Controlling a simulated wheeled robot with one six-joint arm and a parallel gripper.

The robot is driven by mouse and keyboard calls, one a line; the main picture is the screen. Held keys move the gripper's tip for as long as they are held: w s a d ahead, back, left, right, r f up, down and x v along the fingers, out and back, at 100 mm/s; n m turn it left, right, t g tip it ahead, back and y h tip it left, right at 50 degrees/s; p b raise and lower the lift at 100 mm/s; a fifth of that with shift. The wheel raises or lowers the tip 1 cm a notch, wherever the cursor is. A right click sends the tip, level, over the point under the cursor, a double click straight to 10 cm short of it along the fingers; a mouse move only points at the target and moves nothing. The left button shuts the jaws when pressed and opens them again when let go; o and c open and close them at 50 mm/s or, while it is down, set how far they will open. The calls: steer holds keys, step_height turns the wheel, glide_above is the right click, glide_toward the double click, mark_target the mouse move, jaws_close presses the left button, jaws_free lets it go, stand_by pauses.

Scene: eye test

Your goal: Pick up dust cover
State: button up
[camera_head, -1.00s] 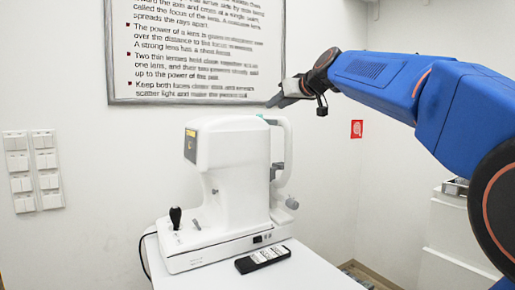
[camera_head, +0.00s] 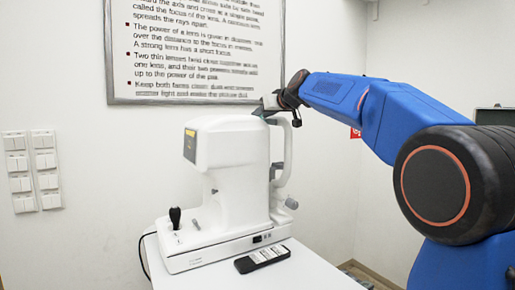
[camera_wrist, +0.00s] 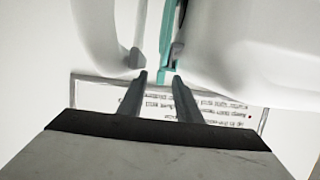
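I cannot make out a dust cover in either view. A white eye-test machine (camera_head: 228,150) stands upright on the white table, with a black joystick (camera_head: 175,217) at its front left. My gripper (camera_head: 268,105) is at the top rear of the machine, close to its upright head-rest frame (camera_head: 288,150). In the wrist view my gripper (camera_wrist: 159,75) has its two fingers apart, with a gap showing between them. A teal strip (camera_wrist: 167,35) and white machine parts (camera_wrist: 240,45) lie just beyond the fingertips. I cannot tell whether the fingers touch them.
A black remote-like object (camera_head: 262,259) lies on the white table (camera_head: 310,272) in front of the machine. A framed text board (camera_head: 195,50) hangs on the wall behind. Wall switches (camera_head: 31,172) are at the left.

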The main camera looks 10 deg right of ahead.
steer(key=shift+w+a+f, duration=0.1)
steer(key=shift+w, duration=0.25)
jaws_close()
